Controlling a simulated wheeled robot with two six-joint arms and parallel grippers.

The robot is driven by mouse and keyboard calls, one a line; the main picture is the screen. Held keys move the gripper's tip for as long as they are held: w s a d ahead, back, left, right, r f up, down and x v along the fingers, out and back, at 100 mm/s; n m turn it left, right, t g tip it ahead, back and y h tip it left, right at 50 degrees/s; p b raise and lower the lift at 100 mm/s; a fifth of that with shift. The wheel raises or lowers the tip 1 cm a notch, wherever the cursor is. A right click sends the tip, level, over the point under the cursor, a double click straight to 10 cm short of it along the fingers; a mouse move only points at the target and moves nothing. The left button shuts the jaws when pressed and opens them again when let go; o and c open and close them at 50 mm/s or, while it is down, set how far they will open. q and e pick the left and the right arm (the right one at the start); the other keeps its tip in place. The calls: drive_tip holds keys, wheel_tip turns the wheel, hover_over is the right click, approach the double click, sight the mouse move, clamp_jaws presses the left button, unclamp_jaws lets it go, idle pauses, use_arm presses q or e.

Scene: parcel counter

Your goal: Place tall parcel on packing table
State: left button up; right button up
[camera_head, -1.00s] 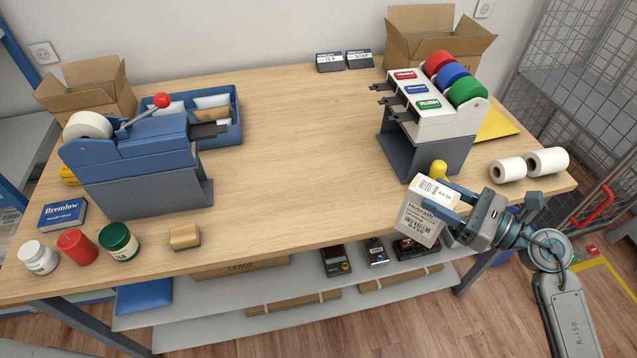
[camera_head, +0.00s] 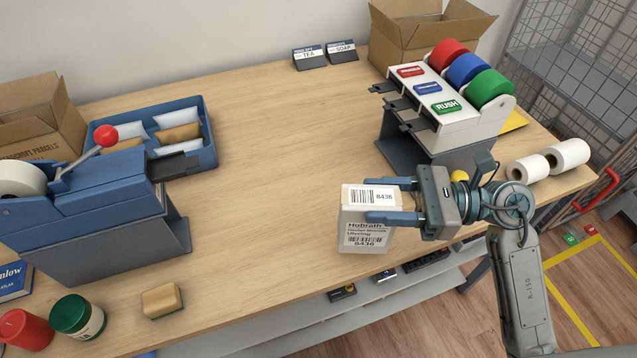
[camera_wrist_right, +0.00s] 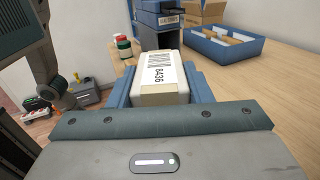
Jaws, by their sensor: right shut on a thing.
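The tall parcel (camera_head: 362,234) is a pale box with printed labels reading Hobrath and 8436. My right gripper (camera_head: 392,207) is shut on it, one finger on each side near its top. The parcel is upright over the front part of the wooden packing table (camera_head: 270,170); I cannot tell whether its base touches the top. In the right wrist view the parcel (camera_wrist_right: 162,76) sits between the blue fingers (camera_wrist_right: 161,90), its 8436 label facing the camera. My left gripper is not in view.
A label dispenser (camera_head: 440,110) with red, blue and green rolls stands right of centre. A blue tape machine (camera_head: 80,215), a tray of packets (camera_head: 210,150), a sponge (camera_head: 161,300) and jars (camera_head: 78,316) are at left. White rolls (camera_head: 562,155) lie at right. The table's middle is clear.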

sight(362, 187)
drive_tip(key=w+a, duration=0.1)
drive_tip(key=w+a+p, duration=0.1)
drive_tip(key=a, duration=0.1)
drive_tip(key=shift+w+r, duration=0.1)
use_arm(q)
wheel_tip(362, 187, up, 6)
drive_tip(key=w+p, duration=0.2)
drive_tip(key=p, duration=0.2)
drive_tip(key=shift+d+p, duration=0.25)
drive_tip(key=shift+p, duration=0.1)
use_arm(e)
drive_tip(key=w+a+f, duration=0.4)
drive_tip(key=a, duration=0.2)
drive_tip(key=shift+a+f, duration=0.2)
drive_tip(key=shift+f, duration=0.15)
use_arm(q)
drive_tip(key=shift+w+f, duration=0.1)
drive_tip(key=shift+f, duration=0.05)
use_arm(e)
drive_tip(key=shift+w, duration=0.1)
drive_tip(key=shift+f+b, duration=0.2)
drive_tip(key=shift+b, duration=0.1)
drive_tip(key=o, duration=1.4)
drive_tip(key=shift+r, duration=0.1)
